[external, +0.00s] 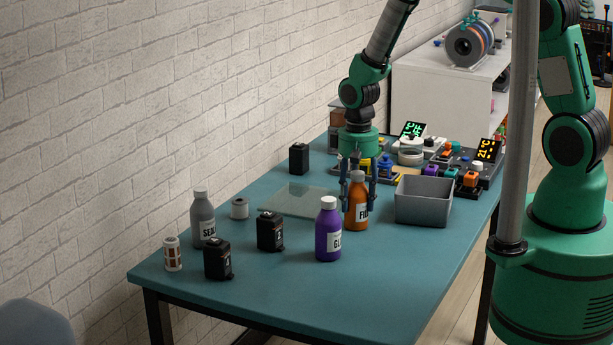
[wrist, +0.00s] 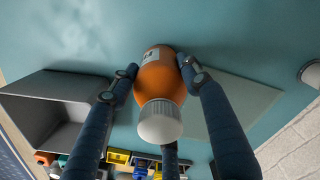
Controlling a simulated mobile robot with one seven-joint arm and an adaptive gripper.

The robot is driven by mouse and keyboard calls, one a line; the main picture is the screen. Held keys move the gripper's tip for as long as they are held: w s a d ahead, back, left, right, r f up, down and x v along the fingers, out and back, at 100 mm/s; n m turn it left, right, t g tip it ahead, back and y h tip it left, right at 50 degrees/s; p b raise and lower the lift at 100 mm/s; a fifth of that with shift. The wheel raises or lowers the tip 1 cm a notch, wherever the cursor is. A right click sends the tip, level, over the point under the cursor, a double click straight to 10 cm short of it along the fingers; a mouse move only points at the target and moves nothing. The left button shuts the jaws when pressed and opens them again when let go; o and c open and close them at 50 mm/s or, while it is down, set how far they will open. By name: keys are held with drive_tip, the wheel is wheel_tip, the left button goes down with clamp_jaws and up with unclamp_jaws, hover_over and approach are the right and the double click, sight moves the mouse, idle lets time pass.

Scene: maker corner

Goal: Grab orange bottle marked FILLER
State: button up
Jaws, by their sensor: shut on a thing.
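The orange bottle (external: 356,214) stands upright on the teal table, its label partly visible and starting with "FI". My gripper (external: 358,190) comes down from above with its fingers around the bottle. In the wrist view the orange bottle (wrist: 160,78) with its white cap lies between the fingertips of my gripper (wrist: 157,72), which are shut on its sides. A third finger shows behind the cap.
A purple bottle (external: 328,240) stands close to the left of the orange one. A grey bin (external: 424,208) is close on the right. A grey bottle (external: 202,222), black boxes (external: 270,232) and a glass plate (external: 296,199) are further left. Electronics crowd the back.

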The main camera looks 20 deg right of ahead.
sight(360, 174)
drive_tip(key=shift+r, duration=0.15)
drive_tip(key=shift+r, duration=0.5)
drive_tip(key=shift+s+d+r+p, duration=0.1)
drive_tip(key=shift+s+r+p, duration=0.15)
drive_tip(key=shift+r, duration=0.4)
drive_tip(key=shift+s+d+r+p, duration=0.15)
drive_tip(key=shift+r+p, duration=0.15)
drive_tip(key=shift+r, duration=0.3)
drive_tip(key=s+d, duration=0.3)
drive_tip(key=s, duration=0.3)
drive_tip(key=s+d+r+p, duration=0.1)
drive_tip(key=s+d, duration=0.3)
drive_tip(key=s, duration=0.3)
drive_tip(key=shift+s+r+p, duration=0.15)
drive_tip(key=shift+p, duration=0.15)
